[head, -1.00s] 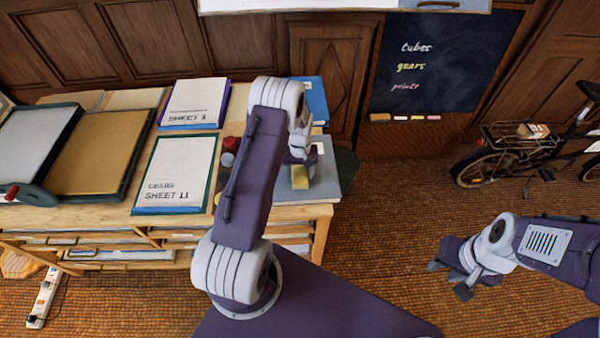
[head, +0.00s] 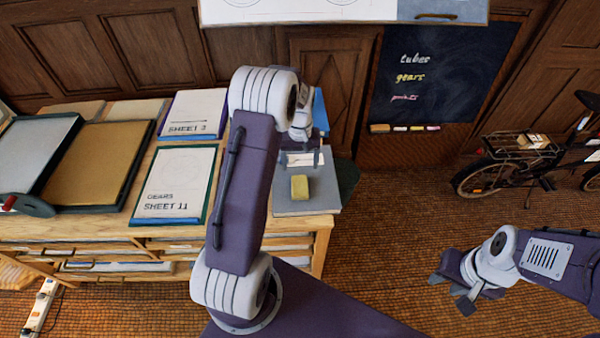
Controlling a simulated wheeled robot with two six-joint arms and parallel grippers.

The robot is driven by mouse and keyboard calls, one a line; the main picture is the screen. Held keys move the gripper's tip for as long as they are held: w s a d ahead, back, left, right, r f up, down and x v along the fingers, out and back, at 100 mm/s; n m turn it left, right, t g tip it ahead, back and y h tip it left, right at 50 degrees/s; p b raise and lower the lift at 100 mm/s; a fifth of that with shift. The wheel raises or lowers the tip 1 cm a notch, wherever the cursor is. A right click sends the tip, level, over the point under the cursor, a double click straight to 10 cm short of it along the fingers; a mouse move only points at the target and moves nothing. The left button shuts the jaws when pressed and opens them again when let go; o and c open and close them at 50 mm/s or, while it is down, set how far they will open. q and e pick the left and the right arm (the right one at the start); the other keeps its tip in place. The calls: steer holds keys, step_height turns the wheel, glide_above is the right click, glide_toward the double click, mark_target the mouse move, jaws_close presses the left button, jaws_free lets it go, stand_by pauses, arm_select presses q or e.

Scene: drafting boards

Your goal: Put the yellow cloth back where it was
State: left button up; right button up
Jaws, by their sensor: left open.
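The yellow cloth (head: 300,188), a small folded block, lies on a grey flat folder or box (head: 322,203) at the right end of the wooden table. My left gripper (head: 301,158) is open and empty, just behind the cloth in the picture and apart from it. Part of it is hidden by its own wrist. A white label shows on the grey folder beside the fingers. My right gripper (head: 455,293) hangs over the floor at the right, away from the table. Its fingertips look apart, with nothing between them.
Two sheet boards, one marked SHEET 11 (head: 172,185) and one behind it (head: 193,115), lie left of my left arm. A brown board (head: 100,160) lies further left. A chalkboard (head: 440,70) with a chalk ledge and a bicycle (head: 520,165) stand at the back right.

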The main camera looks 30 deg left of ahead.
arm_select(q)
steer(key=s+d+r+m, duration=0.2)
steer(key=s+d, duration=0.3)
steer(key=s, duration=0.4)
steer(key=s+d+r+m+t, duration=0.1)
steer(key=s+d+r+m, duration=0.2)
steer(key=s+d, duration=0.3)
steer(key=s+m, duration=0.1)
steer(key=s, duration=0.2)
steer(key=shift+s, duration=0.2)
